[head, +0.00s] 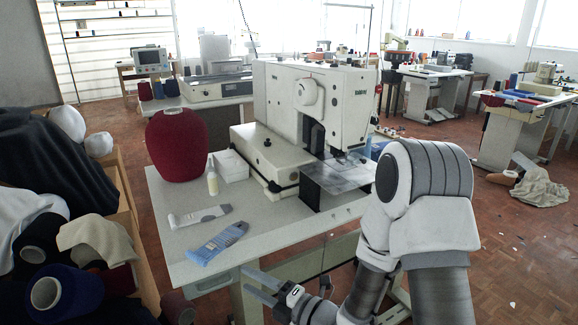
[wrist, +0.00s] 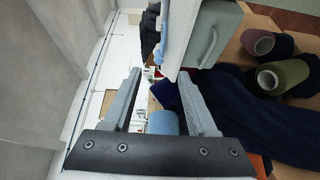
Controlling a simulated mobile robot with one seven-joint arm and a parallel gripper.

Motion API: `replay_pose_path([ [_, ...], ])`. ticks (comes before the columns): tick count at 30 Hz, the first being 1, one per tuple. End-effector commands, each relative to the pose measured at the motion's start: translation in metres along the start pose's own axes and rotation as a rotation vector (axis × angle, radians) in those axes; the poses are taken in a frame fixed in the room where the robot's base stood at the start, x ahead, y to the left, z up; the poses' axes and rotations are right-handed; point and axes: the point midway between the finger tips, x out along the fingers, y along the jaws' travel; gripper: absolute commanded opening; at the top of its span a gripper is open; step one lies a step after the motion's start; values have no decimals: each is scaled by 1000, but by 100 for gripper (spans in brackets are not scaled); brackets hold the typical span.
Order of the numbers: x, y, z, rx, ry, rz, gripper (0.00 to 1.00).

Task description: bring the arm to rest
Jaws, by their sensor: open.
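My gripper (head: 262,286) is open, in front of the near edge of the sewing table (head: 277,229) and a little below its top in the head view. Its two fingers also show in the wrist view (wrist: 160,100), spread apart with nothing held between them. My arm bends at the right of the head view and covers the table's right front part. A buttonhole machine (head: 325,95) stands on the table.
On the table lie a blue-and-grey tube (head: 217,244) and a whitish tube (head: 199,216), beside a small bottle (head: 212,184) and a large red yarn cone (head: 177,146). A wooden bin (head: 128,198) with cloth and cones stands left. Open floor (head: 520,255) lies right.

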Motion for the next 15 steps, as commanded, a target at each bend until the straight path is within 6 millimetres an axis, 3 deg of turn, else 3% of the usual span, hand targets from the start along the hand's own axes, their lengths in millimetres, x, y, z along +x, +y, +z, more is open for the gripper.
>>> replay_pose_path([
  [8, -19, 26, 63, 128, -250, -261, 58],
  [15, -72, 64, 109, 359, -584, -382, 58],
])
